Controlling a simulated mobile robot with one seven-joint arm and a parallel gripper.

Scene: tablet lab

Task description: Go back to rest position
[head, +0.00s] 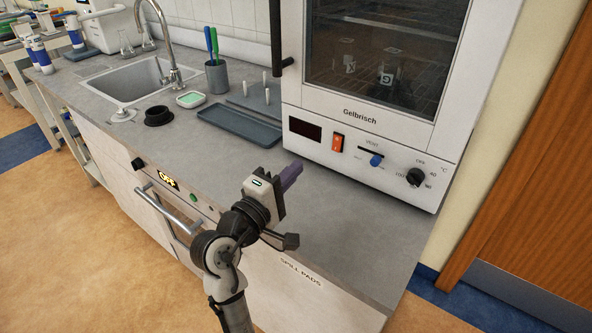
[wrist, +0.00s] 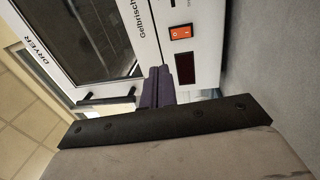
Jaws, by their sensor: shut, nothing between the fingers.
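My gripper (head: 291,174) has purple fingers and sits above the grey counter, in front of the white Gelbrisch oven (head: 300,154). In the head view its fingers point up and right toward the oven's lower front panel. In the wrist view my gripper's fingers (wrist: 159,88) lie together, with nothing between them. The oven front also fills much of the wrist view, turned on its side, with the orange switch (wrist: 181,33) and a dark display (wrist: 185,68). I cannot tell the exact gap between the fingertips and the oven.
The counter (head: 330,235) is bare right of my gripper. A dark tray (head: 240,134), a pen cup (head: 217,77), a green-topped dish (head: 191,99) and a sink (head: 135,82) lie to the left. A drawer marked SPILL PADS (head: 302,273) and an oven handle (head: 165,214) are in front below.

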